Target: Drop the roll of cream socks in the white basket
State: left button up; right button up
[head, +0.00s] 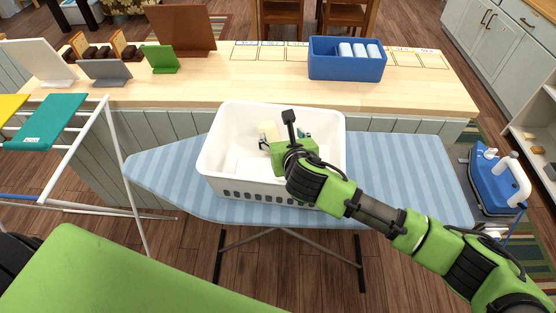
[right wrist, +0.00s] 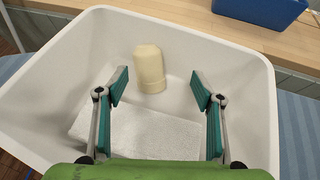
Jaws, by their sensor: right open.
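The white basket (head: 222,150) stands on the blue striped ironing board. The roll of cream socks (right wrist: 150,68) is inside the basket, toward its far wall; it also shows in the head view (head: 267,131), partly hidden by my gripper. I cannot tell whether it rests on the basket floor. My right gripper (right wrist: 160,90) is over the basket with its fingers spread wide. The roll lies beyond the fingertips with clear space around it, not touching them. In the head view my right gripper (head: 286,138) reaches in from the right. My left gripper is not in view.
A white folded item (right wrist: 145,128) lies in the basket. A blue iron (head: 495,180) stands right of the ironing board (head: 400,165). A wooden counter (head: 265,75) behind holds a blue bin (head: 345,70) with white rolls. A drying rack (head: 110,150) stands at left.

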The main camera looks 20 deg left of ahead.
jog(key=v, duration=1.2)
dwell(0.3)
